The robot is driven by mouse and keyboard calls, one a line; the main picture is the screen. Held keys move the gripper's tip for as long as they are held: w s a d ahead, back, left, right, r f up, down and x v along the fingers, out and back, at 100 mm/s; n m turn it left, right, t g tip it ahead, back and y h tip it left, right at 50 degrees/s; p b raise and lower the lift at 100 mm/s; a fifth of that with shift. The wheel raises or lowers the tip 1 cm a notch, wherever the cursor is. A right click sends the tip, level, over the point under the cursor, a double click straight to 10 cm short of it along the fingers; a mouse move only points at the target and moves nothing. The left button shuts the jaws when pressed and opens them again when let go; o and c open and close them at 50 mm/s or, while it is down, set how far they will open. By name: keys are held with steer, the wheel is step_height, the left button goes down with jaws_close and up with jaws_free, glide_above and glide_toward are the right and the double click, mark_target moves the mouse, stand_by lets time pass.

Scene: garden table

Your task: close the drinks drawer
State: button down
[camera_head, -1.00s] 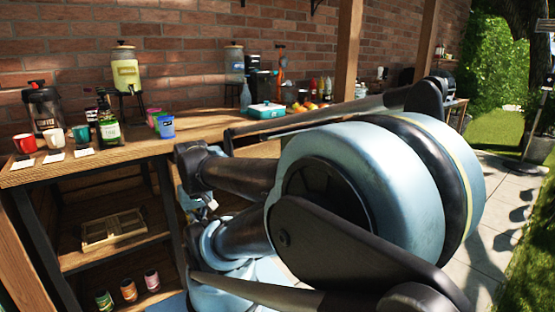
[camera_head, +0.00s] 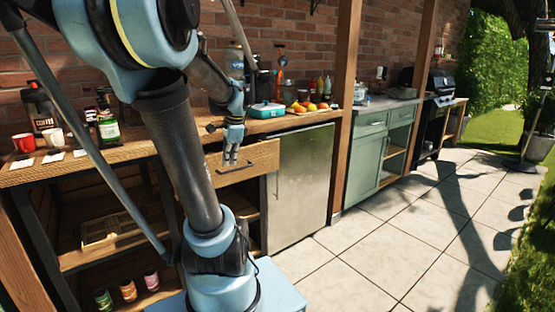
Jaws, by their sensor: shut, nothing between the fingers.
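A wooden drawer front (camera_head: 262,158) with a dark bar handle (camera_head: 238,167) sits below the counter, left of the steel fridge. It seems to stand out from the counter and overlaps the fridge's left edge. How far it is out is hard to tell, and its inside is hidden by my arm. My gripper (camera_head: 231,160) is shut and empty, pointing down. In the picture it lies over the upper left of the drawer front, just above the handle. I cannot tell whether it touches the wood.
The wooden counter (camera_head: 22,172) carries mugs, bottles, a teal container (camera_head: 267,110) and fruit. A steel fridge (camera_head: 303,185) stands right of the drawer, then a green cabinet (camera_head: 368,160). Lower shelves hold a wooden tray (camera_head: 95,236) and jars. Paved floor (camera_head: 370,245) is clear at right.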

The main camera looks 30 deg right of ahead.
mark_target(278, 156)
steer(key=d+r+m+t, duration=0.1)
steer(key=d+r+m, duration=0.1)
steer(key=d+m, duration=1.9)
steer(key=w+d+f+n, duration=0.5)
steer(key=w+f, duration=0.3)
steer(key=f, duration=0.1)
steer(key=shift+d+f+n, duration=0.3)
steer(key=shift+f+n, duration=0.05)
steer(key=shift+n, duration=0.05)
steer(key=shift+w, duration=0.2)
steer(key=w, duration=1)
steer(key=w+a, duration=0.1)
steer(key=w, duration=0.4)
steer(key=shift+a, duration=0.1)
steer(key=shift+w+r, duration=0.1)
steer(key=shift+w, duration=0.05)
